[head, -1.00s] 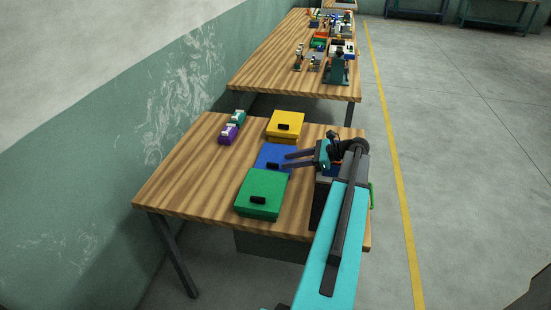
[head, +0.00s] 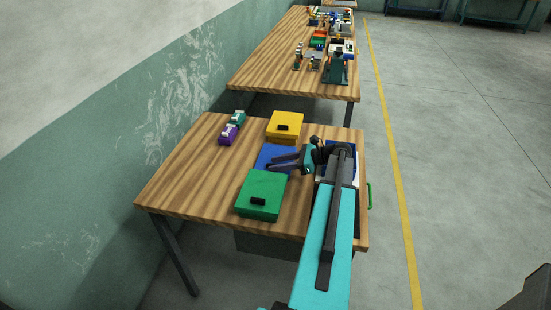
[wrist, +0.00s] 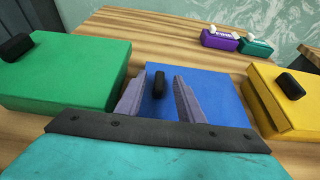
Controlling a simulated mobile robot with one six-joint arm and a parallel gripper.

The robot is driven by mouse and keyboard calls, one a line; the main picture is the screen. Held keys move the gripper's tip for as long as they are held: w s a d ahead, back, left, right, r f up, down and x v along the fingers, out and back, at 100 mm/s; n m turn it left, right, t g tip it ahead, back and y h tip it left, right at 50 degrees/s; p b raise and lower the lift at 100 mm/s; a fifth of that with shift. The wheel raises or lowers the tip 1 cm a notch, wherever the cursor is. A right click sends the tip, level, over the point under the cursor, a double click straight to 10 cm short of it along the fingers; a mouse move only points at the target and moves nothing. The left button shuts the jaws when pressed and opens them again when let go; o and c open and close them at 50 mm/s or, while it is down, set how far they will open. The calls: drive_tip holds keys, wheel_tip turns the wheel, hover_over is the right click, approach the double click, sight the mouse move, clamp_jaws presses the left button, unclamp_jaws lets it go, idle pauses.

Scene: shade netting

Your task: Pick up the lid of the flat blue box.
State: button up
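The flat blue box (head: 268,156) lies on the near wooden table, between a green box and a yellow box. In the wrist view its blue lid (wrist: 215,92) carries a black handle (wrist: 158,84). My gripper (wrist: 156,88) is open, with its two grey fingers over the lid, one on each side of the handle. I cannot tell whether the fingers touch the lid. In the head view my gripper (head: 272,163) covers part of the blue box, including its handle.
The green box (head: 262,192) is close in front and the yellow box (head: 286,122) close behind. Small purple (head: 229,135) and teal (head: 238,118) items stand at the back left. The table's left part is bare. A second table (head: 290,60) with clutter stands beyond.

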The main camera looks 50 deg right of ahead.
drive_tip(key=shift+w+a+f, duration=0.15)
drive_tip(key=shift+w, duration=0.05)
drive_tip(key=shift+c, duration=0.4)
clamp_jaws()
